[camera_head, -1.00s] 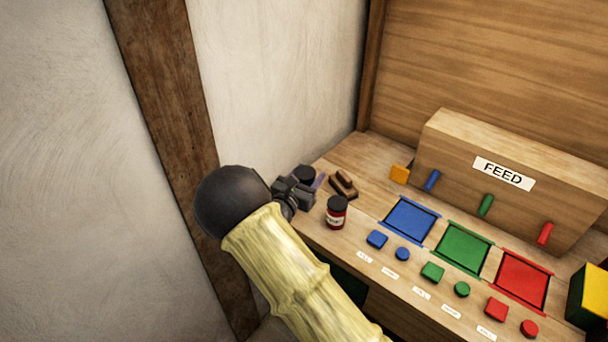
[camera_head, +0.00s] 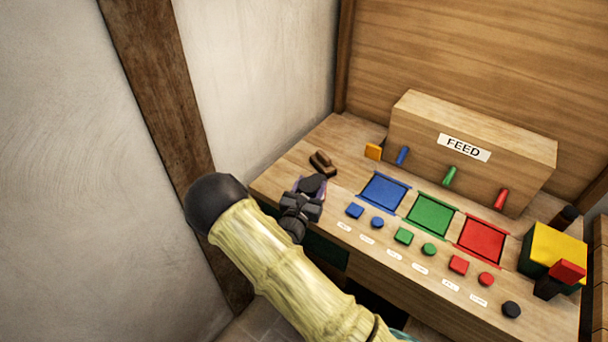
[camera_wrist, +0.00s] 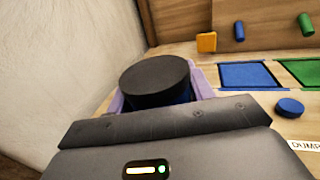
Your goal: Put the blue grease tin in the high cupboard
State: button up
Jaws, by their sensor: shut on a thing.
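My gripper (camera_head: 308,188) is shut on the blue grease tin, above the left part of the wooden desk. In the wrist view the tin shows a wide black lid (camera_wrist: 155,80) with a narrow strip of blue body below it, between the purple fingers (camera_wrist: 203,84). The rest of the tin is hidden by the gripper. In the head view only its dark top (camera_head: 314,183) shows. I cannot tell whether the tin touches the desk. The high cupboard is not in view.
A yellow-and-green box (camera_head: 553,255) stands at the right. A plaster wall and wooden post (camera_head: 165,110) are close on the left.

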jog(key=s+d+f+n+t+y+p, duration=0.1)
jog(key=s+d+n+y+p, duration=0.3)
jog(key=s+d+p, duration=0.7)
jog(key=y+p, duration=0.1)
jog(key=y, duration=0.1)
jog(key=shift+f+y, duration=0.15)
jog(key=shift+y, duration=0.25)
jog(key=shift+s, duration=0.1)
